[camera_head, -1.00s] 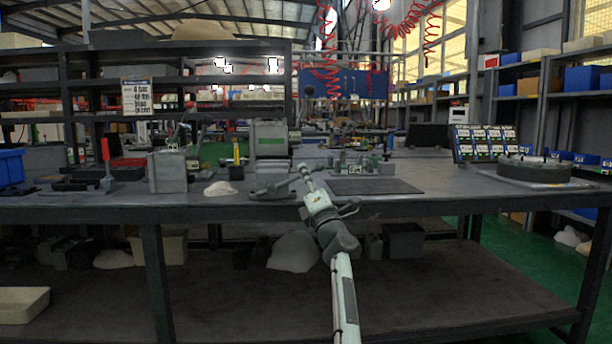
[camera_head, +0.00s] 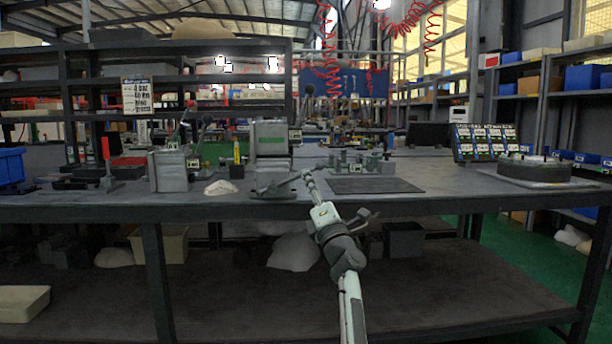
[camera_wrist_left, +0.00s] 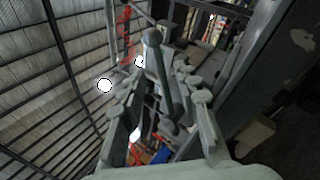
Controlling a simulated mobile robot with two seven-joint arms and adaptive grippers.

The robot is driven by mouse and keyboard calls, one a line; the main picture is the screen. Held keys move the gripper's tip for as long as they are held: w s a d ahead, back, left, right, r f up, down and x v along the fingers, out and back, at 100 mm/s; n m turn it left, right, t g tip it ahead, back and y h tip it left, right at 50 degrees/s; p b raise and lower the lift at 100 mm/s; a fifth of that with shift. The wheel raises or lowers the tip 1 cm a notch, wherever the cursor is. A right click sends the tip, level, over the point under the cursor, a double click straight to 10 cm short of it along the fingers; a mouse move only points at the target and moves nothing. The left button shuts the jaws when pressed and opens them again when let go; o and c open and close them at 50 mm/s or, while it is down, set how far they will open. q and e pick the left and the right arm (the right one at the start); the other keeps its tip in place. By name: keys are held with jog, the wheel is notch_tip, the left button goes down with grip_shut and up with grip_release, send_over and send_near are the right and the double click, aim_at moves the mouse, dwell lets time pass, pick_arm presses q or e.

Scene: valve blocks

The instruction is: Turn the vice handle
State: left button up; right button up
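My right gripper is out of view.
A dark flat mat (camera_head: 375,185) lies right of the gripper, with small valve blocks (camera_head: 360,163) behind it. A grey block (camera_head: 168,171) and a white lump (camera_head: 221,188) sit to the left. A round dark part (camera_head: 535,168) lies far right.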

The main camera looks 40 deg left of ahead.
pick_arm(q)
jog(key=v, duration=0.7)
jog(key=shift+s+d, duration=0.2)
jog(key=shift+s+f, duration=0.1)
jog(key=shift+f, duration=0.05)
